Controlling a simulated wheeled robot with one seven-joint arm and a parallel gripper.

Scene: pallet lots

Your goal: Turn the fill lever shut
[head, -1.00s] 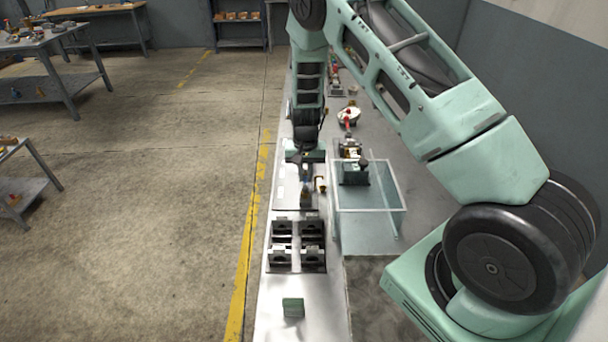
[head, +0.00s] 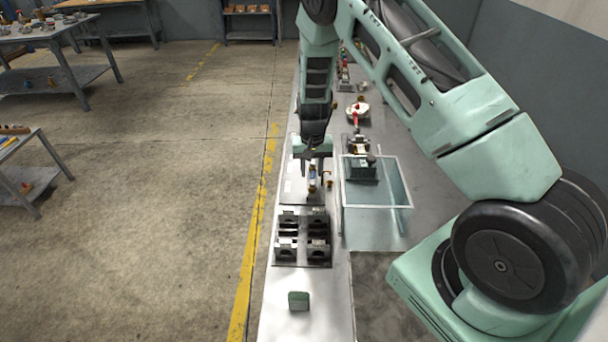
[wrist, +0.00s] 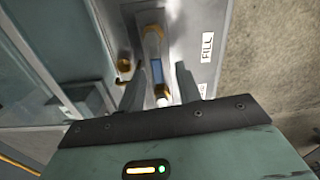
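The fill lever (wrist: 156,70) shows in the wrist view as a pale bar with a blue section and brass-coloured ends, beside a white FILL label (wrist: 207,47). My gripper (wrist: 160,83) is open, with one dark finger on each side of the lever. Gaps show between the fingers and the lever, and I cannot tell whether either touches it. In the head view the lever (head: 312,177) is small, on a panel on the bench just below my gripper (head: 313,160). The exact lever angle is hard to read.
A clear-walled box (head: 376,208) with a pale rim stands right of the panel. A dark fixture block (head: 302,238) and a small green block (head: 299,300) sit nearer on the bench. A brass fitting (wrist: 123,66) lies close to the left finger.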

